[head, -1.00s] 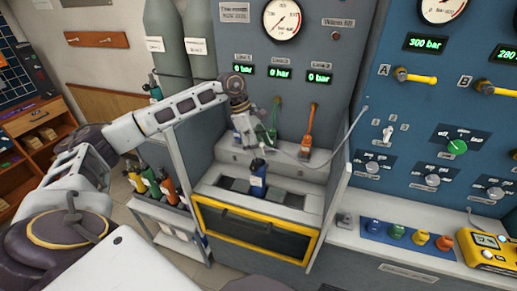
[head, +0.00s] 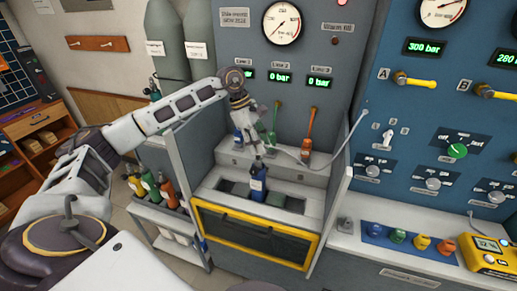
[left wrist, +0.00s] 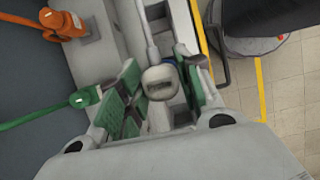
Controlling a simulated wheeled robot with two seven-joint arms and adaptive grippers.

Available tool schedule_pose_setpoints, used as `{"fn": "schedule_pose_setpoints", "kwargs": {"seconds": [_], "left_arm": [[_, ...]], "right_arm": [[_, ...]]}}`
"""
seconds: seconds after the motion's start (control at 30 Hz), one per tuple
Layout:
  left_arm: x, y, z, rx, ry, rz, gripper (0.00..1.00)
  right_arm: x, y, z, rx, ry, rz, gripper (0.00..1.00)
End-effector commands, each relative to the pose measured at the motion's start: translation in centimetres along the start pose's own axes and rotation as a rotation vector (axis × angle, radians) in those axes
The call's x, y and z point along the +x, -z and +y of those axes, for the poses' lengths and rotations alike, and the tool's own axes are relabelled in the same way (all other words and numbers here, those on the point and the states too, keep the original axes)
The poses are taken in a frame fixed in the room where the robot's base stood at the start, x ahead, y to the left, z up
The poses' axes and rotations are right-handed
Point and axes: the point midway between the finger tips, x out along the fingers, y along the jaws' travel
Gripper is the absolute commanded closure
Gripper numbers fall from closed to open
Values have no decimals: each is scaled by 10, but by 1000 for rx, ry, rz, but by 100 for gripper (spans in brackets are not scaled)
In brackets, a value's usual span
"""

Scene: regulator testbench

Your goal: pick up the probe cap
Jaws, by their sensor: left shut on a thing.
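The probe cap (left wrist: 160,82) is a small whitish-grey rounded piece with a dark slot, between the green pads of my left gripper in the left wrist view. A thin grey line runs up from it. My left gripper (head: 250,146) is shut on it, above the blue bottle (head: 258,185). A bit of blue shows just behind the cap in the left wrist view; whether cap and bottle touch is not clear. In the head view the gripper hides the cap. My right gripper is not in view.
The bottle stands in the grey bench (head: 222,184) with a yellow-framed front. Green (head: 272,128) and orange (head: 309,132) levers stand behind it. A grey hose (head: 345,138) hangs at the right. Side walls bound the bench; a bottle rack (head: 162,215) stands left.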

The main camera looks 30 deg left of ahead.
Motion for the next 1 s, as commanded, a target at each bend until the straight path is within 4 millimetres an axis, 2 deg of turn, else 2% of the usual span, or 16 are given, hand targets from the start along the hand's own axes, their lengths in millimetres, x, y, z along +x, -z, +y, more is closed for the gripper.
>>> {"fn": "schedule_pose_setpoints", "kwargs": {"seconds": [0.3,0.5,1.0], "left_arm": [[-44,-19,1,1,-3,-2,94],[-63,-26,0,0,-2,-1,94],[-69,-29,0,-1,0,0,94]], "right_arm": [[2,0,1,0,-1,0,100],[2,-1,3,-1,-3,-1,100],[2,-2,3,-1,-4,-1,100]]}}
